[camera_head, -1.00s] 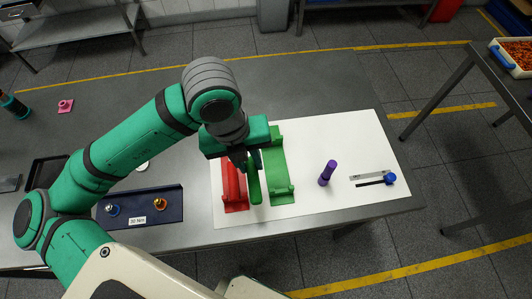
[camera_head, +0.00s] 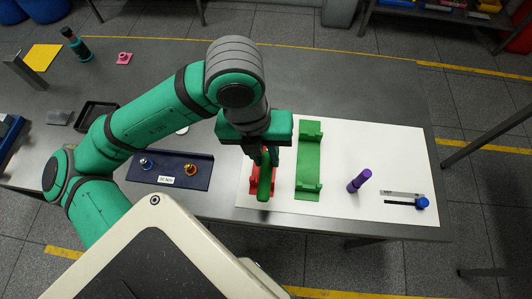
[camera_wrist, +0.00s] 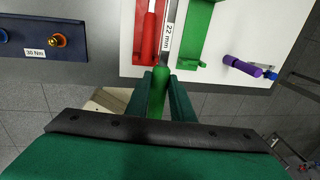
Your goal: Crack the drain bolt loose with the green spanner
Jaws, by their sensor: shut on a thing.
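My gripper (camera_head: 262,158) is shut on the green handle of the green spanner (camera_head: 265,182). In the wrist view the handle (camera_wrist: 158,88) sits between the fingers, and its metal shaft with a "22 mm" label (camera_wrist: 170,20) points away, its far end out of frame. The spanner is above or beside the red holder (camera_head: 254,187), in which a red-handled tool (camera_wrist: 149,28) lies. The green holder (camera_head: 309,165) to the right is empty. A navy plate (camera_head: 196,176) marked "30 Nm" carries a silver-blue bolt (camera_head: 146,164) and a gold bolt (camera_head: 191,170); which is the drain bolt I cannot tell.
The grey table (camera_head: 330,85) is clear behind the mat.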

